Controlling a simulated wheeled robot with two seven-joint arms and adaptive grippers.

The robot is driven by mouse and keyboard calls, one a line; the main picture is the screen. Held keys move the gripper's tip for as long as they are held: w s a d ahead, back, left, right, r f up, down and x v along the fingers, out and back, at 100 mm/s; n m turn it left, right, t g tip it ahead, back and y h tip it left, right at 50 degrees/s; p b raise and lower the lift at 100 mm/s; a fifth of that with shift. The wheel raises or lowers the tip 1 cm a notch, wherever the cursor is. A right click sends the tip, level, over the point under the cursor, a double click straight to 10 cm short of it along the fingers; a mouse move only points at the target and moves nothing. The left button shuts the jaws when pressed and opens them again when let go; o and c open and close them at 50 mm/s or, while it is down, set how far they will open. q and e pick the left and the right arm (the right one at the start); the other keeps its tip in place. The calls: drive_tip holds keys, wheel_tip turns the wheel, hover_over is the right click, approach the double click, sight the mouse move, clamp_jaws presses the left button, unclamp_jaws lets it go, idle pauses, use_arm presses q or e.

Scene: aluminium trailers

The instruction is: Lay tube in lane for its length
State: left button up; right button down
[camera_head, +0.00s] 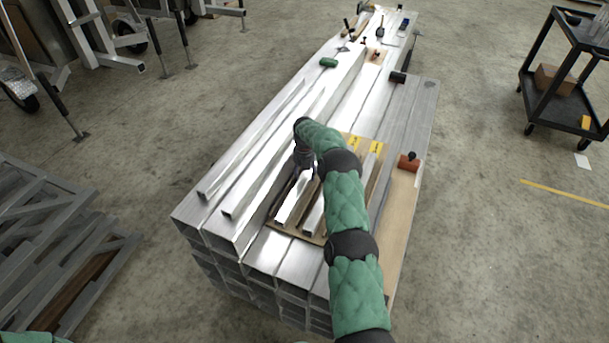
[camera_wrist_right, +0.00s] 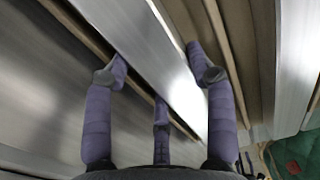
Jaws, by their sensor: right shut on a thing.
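The lane board (camera_head: 281,233) is brown with raised wooden strips and yellow labels (camera_head: 376,147) at its far end. It lies on a stack of aluminium tubes. My right gripper (camera_head: 303,172) is over the board's left side, partly hidden by its own wrist. In the right wrist view its fingers (camera_wrist_right: 156,56) are shut on a shiny square tube (camera_wrist_right: 138,42), which lies along the wooden strips. I cannot tell whether it is fully down in its lane. Another short tube (camera_head: 314,218) lies in the board to the right. My left gripper is out of view.
Two long loose tubes (camera_head: 252,140) lie left of the board. A green-headed tool (camera_head: 328,63), a black one (camera_head: 398,77) and a red-brown one (camera_head: 408,162) rest on the stack. A black cart (camera_head: 547,95) stands right on open floor.

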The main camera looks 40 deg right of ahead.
sight(304, 173)
drive_tip(key=shift+r, duration=0.1)
drive_tip(key=shift+c, duration=2.1)
unclamp_jaws()
drive_tip(key=shift+f, duration=0.2)
wheel_tip(304, 173, up, 12)
drive_tip(key=p, duration=0.4)
drive_tip(key=shift+r, duration=0.15)
